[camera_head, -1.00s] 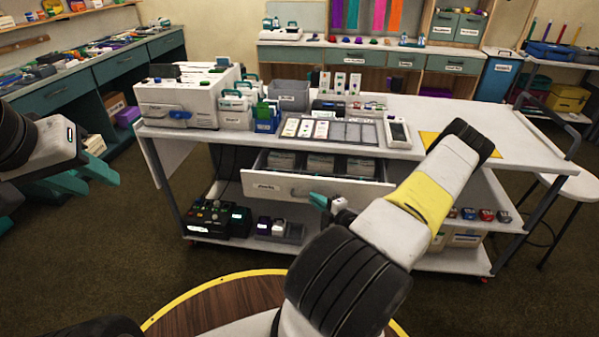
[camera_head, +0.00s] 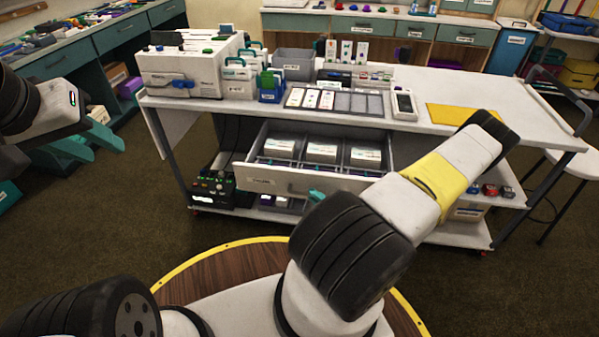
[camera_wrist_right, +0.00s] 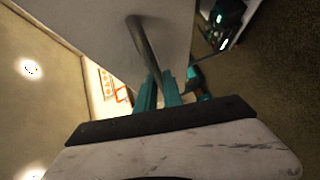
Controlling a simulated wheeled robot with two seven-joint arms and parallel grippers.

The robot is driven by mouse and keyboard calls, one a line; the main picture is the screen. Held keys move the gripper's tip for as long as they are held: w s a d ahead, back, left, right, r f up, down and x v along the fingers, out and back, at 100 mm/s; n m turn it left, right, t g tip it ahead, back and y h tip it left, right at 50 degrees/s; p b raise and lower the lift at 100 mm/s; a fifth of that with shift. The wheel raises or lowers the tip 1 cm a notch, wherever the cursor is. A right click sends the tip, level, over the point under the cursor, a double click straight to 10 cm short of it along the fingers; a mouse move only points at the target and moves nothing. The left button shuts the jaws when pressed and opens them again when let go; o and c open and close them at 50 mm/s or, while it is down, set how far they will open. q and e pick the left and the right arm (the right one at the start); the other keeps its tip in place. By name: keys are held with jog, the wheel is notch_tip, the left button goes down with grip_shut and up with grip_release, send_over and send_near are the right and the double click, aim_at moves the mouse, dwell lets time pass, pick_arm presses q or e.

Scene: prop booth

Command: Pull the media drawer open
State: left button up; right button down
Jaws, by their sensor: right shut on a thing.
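The media drawer (camera_head: 275,181) is a white-fronted drawer under the trolley's top, with a small label too blurred to read. It stands open toward me, showing several compartments with stacks of pale packs. My right gripper (camera_head: 316,195) is at the drawer front, largely hidden by my own arm. The right wrist view shows its teal fingers (camera_wrist_right: 158,92) shut on the grey bar handle (camera_wrist_right: 143,42) of the white front. My left gripper (camera_head: 90,143) is at the far left, empty, its teal fingers apart, away from the trolley.
The trolley top (camera_head: 430,92) carries a white machine (camera_head: 185,72), card trays and a yellow mat (camera_head: 468,116). A lower shelf holds a dark control box (camera_head: 218,190). A stool (camera_head: 570,166) stands at right. Floor is clear left of the trolley.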

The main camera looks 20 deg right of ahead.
jog(key=c, duration=1.5)
grip_release()
jog(key=v, duration=0.7)
jog(key=shift+s, duration=0.35)
jog(key=shift+d+r, duration=0.1)
